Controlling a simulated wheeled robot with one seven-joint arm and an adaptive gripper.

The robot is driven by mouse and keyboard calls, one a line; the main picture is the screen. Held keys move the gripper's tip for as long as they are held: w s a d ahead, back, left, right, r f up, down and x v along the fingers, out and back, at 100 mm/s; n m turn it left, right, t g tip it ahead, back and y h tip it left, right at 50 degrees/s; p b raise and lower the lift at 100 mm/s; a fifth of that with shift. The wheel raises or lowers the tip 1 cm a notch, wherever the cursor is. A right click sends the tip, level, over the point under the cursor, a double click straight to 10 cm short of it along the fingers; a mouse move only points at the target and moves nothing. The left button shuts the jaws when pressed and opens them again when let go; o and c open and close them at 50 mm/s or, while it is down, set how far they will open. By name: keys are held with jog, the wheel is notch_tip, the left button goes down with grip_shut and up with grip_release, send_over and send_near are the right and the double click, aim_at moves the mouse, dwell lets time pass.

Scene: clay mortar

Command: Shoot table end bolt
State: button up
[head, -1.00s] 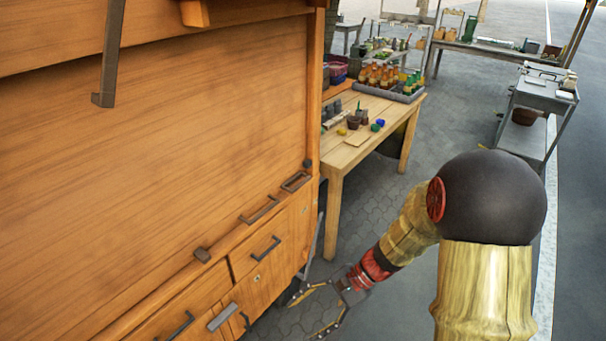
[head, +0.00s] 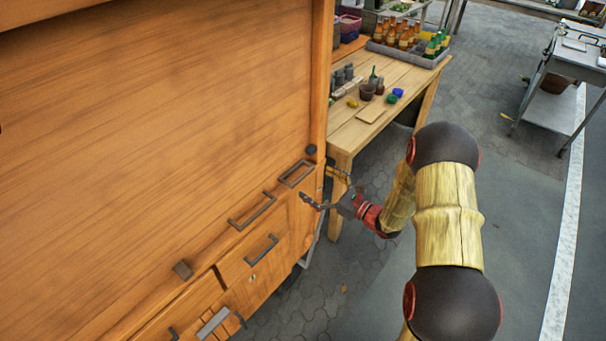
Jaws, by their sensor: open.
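A large orange wooden cabinet (head: 150,130) fills the left side. At its end nearest the wooden table stands a dark round knob (head: 311,150), with a dark rectangular metal fitting (head: 297,173) on the ledge just below it. I cannot tell which of these, if either, is the bolt. My gripper (head: 316,184) is open and empty, its fingers pointing left at the cabinet's end corner. One fingertip is close to the rectangular fitting; I cannot tell whether it touches. The fingers partly hide the corner's side face.
The wooden table (head: 395,85) holds bottles, pots and small coloured items just behind my gripper. A long handle (head: 252,211) and a small block (head: 182,270) sit along the ledge, above drawers with handles (head: 262,249). A grey cart (head: 560,90) stands right. The paving between is clear.

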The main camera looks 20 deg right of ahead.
aim_at(304, 176)
jog(key=shift+b+x, duration=0.7)
jog(key=shift+x, duration=2.05)
jog(key=shift+s+a, duration=0.1)
jog(key=c, duration=0.3)
jog(key=c, duration=1)
